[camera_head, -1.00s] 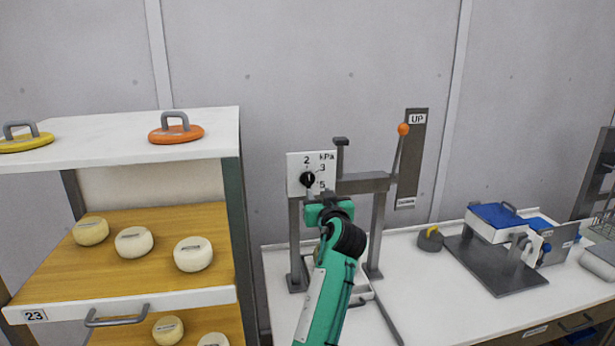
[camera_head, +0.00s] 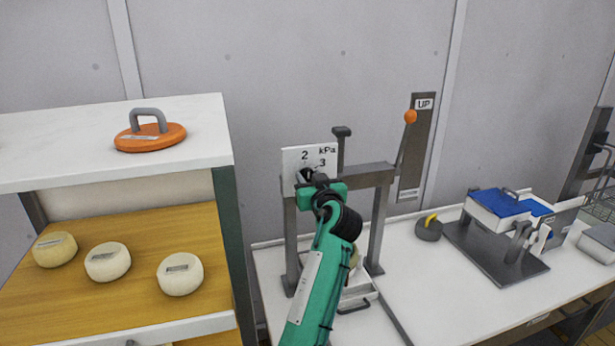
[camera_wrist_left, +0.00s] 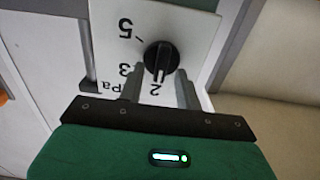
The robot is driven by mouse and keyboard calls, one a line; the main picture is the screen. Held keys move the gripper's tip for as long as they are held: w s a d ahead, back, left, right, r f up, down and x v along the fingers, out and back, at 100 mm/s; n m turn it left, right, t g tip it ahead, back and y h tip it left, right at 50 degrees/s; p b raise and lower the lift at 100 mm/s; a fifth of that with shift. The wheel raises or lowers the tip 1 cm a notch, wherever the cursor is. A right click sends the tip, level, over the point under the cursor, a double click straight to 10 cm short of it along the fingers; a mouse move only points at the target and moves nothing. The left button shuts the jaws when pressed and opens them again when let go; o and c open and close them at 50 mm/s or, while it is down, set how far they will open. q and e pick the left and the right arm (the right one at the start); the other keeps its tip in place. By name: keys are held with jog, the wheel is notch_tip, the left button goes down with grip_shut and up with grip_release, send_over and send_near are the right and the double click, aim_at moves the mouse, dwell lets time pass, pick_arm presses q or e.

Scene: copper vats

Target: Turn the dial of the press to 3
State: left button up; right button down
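The press (camera_head: 364,179) stands on the white worktop, with a white dial plate marked kPa (camera_head: 291,159) at its upper left. In the left wrist view the plate appears upside down, and the black dial knob (camera_wrist_left: 161,57) has its ridge and pale mark toward the 2. The 3 and 5 are along the plate's left side there. My left gripper (camera_wrist_left: 159,72) is open, its two fingers on either side of the knob's lower part, with nothing visibly gripped. In the head view my left gripper (camera_head: 313,186) hides the plate's lower part. My right gripper is not in view.
The press lever with an orange ball (camera_head: 410,117) is up, beside the UP sign. A shelf with pale cheeses (camera_head: 180,274) and an orange handled weight (camera_head: 150,137) stands at left. A grey weight (camera_head: 429,229) and a blue-topped device (camera_head: 500,203) are at right.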

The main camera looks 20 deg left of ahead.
pick_arm(q)
jog(key=shift+c, duration=0.2)
grip_shut()
jog(key=shift+m, duration=0.3)
jog(key=shift+d+m, duration=0.1)
jog(key=shift+m, duration=0.8)
jog(key=m, duration=0.2)
jog(key=shift+w+d+m, duration=0.1)
jog(key=shift+d+m, duration=0.05)
jog(key=shift+m, duration=0.25)
jog(key=shift+w+d+f+m+p, duration=0.1)
jog(key=shift+m+p, duration=0.3)
jog(key=shift+m, duration=1.25)
jog(key=shift+w+d+f+m+p, duration=0.1)
jog(key=shift+m+p, duration=0.25)
jog(key=shift+m, duration=1.3)
